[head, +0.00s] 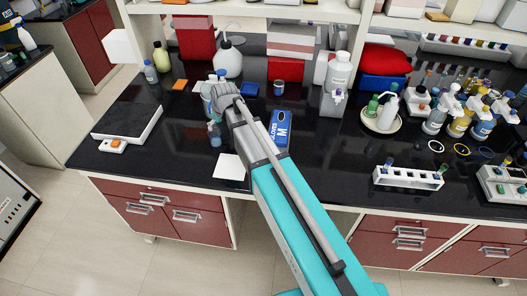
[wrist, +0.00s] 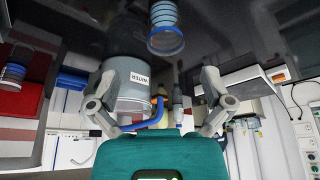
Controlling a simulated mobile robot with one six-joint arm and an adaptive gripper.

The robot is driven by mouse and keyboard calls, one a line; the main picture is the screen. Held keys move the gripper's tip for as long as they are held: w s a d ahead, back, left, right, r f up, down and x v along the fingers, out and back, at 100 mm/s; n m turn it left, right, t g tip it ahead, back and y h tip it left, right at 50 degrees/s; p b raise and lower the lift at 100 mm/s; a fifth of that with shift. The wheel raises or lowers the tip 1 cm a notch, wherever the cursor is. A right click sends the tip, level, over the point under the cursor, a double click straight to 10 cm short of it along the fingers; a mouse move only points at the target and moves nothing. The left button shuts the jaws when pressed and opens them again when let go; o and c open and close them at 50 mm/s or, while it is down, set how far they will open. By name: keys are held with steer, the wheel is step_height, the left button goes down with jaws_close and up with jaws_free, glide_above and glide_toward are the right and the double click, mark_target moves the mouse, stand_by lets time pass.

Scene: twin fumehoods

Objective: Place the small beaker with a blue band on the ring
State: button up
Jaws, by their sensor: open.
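A small clear beaker with blue bands (wrist: 165,30) shows at the top middle of the wrist view, beyond my open fingers. A small bluish vessel (head: 215,138), which seems to be the same beaker, stands on the black bench just below my gripper (head: 212,116) in the head view. In the wrist view my gripper (wrist: 159,92) has its two fingers spread wide with nothing held. White (head: 436,146), yellow (head: 461,150) and blue (head: 486,153) rings lie flat on the bench at the right. I cannot tell which one the task means.
Another small blue-marked beaker (head: 278,88) stands farther back. A grey WATER bottle (wrist: 131,92) appears beyond my fingers. A blue glove box (head: 281,130) lies right of my gripper; a white sheet (head: 230,167) lies in front.

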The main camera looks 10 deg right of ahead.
steer(key=s+d+m+g+h, duration=0.1)
steer(key=s+d+m+g, duration=0.1)
steer(key=s+d, duration=0.6)
steer(key=s+d+f+m+g, duration=0.1)
steer(key=s+d+m, duration=0.1)
steer(key=s+d, duration=0.7)
steer(key=s, duration=0.4)
steer(key=shift+s+f+m+g+h, duration=0.15)
steer(key=shift+s+m+g+h, duration=0.2)
steer(key=shift+m+g+h, duration=0.05)
steer(key=shift+f+b, duration=0.25)
steer(key=shift+b, duration=0.05)
